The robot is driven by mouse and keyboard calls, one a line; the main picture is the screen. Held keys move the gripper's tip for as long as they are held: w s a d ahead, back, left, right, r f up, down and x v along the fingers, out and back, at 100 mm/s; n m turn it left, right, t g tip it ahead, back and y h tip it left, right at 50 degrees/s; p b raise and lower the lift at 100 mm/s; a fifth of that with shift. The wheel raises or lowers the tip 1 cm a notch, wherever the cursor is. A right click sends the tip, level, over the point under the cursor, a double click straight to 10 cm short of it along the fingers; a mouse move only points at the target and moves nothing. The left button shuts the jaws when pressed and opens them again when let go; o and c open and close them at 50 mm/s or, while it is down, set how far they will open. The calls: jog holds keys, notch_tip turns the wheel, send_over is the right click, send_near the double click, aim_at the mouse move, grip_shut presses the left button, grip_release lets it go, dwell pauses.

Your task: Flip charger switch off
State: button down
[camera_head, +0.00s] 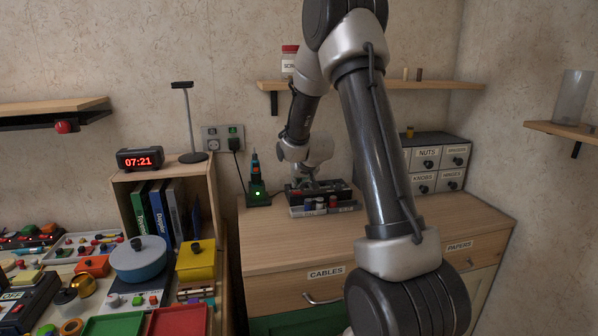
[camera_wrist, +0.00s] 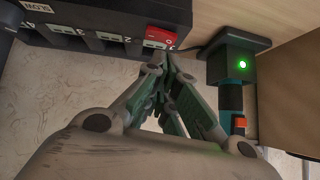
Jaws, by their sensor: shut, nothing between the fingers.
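The charger (camera_head: 341,189) is a dark box on the wooden cabinet top. In the wrist view the charger (camera_wrist: 75,38) has a row of numbered slots and an upside-down SLOW label. A red switch (camera_wrist: 162,36) with white marks sits at the box's end in the wrist view. Which way the switch is tipped is hard to tell. My gripper (camera_wrist: 168,60) is shut and empty, its fingertips right at the switch; whether they touch it I cannot tell. In the head view my wrist is over the left part of the charger and the fingertips are hidden.
A green-lit stand (camera_head: 257,194) holding a teal-and-black tool is close left of the charger; the stand is also in the wrist view (camera_wrist: 238,60). Labelled drawers (camera_head: 425,183) stand right. A wall outlet (camera_head: 213,145) and shelf (camera_head: 400,85) are behind. The right cabinet top is clear.

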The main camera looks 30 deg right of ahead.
jog(key=shift+f, duration=0.65)
jog(key=shift+a+f, duration=0.25)
jog(key=shift+f, duration=0.05)
jog(key=shift+d, duration=0.15)
jog(key=shift+s+d, duration=0.25)
jog(key=shift+d, duration=0.4)
